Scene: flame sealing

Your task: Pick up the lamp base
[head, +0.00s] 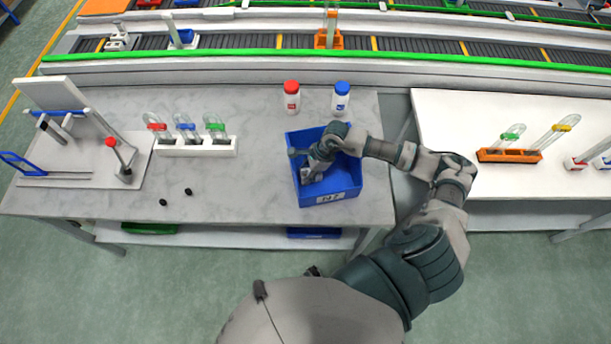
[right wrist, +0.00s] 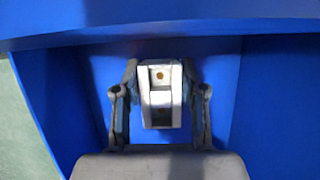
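The lamp base looks like a small pale grey block (right wrist: 160,97) with a brass-coloured spot, in the right wrist view. It lies in or just above the blue bin, and in the head view a grey piece (head: 307,174) shows there beside my gripper. My right gripper (head: 313,168) reaches down into the bin. Its fingers (right wrist: 160,75) stand on both sides of the block, very close to it. I cannot tell whether they press on it. My left gripper is not in view.
The blue bin (head: 346,192) has walls close around my right gripper. A red-capped bottle (head: 292,99) and a blue-capped bottle (head: 340,99) stand behind it. A white rack (head: 195,150) with glass tubes and two black caps (head: 188,192) are to the left.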

